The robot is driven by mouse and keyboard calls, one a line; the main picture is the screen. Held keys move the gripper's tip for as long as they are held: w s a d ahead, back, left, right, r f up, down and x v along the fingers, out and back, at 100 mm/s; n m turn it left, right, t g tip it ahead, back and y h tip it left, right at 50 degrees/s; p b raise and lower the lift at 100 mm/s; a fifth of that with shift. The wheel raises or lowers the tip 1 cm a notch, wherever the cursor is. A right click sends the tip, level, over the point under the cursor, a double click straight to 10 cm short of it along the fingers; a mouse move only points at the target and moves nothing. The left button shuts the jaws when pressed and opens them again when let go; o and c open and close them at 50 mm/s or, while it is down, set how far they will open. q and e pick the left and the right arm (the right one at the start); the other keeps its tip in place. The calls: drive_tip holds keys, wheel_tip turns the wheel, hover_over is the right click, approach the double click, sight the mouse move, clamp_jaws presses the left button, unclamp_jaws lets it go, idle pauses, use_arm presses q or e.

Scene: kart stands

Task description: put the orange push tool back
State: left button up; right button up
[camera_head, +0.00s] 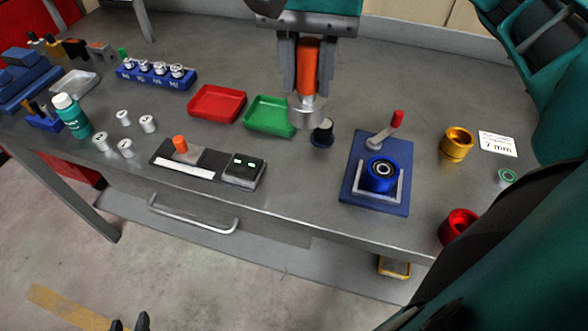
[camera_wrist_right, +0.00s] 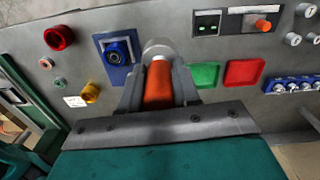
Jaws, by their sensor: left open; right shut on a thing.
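The orange push tool (camera_head: 307,66) has an orange handle and a silver cylindrical end, and hangs upright with the silver end down. My right gripper (camera_head: 304,92) is shut on its handle, and in the right wrist view the tool (camera_wrist_right: 158,85) lies between the two fingers. The silver end is over a small dark round piece (camera_head: 322,133) on the bench; I cannot tell whether they touch. My left gripper (camera_head: 130,323) is open and empty at the bottom edge of the head view, away from the bench, with only its fingertips showing.
A green tray (camera_head: 268,128) and a red tray (camera_head: 217,102) lie left of the tool. A blue fixture (camera_head: 356,196) with a red-knobbed lever stands to the right. Gold (camera_head: 457,142) and red (camera_head: 459,226) rings are farther right. A scale (camera_head: 244,171) is in front.

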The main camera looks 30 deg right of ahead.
sight(308, 99)
drive_tip(key=shift+f+b, duration=1.6)
drive_tip(key=shift+f, duration=7.7)
drive_tip(key=shift+f, duration=0.1)
drive_tip(key=shift+f+b, duration=0.15)
drive_tip(key=shift+b, duration=0.15)
drive_tip(key=o, duration=1.1)
drive_tip(key=shift+c, duration=0.2)
drive_tip(key=shift+r+p, duration=0.4)
drive_tip(key=shift+p, duration=0.1)
wheel_tip(308, 99, up, 12)
drive_tip(key=shift+f+p, duration=0.15)
drive_tip(key=shift+p, duration=0.45)
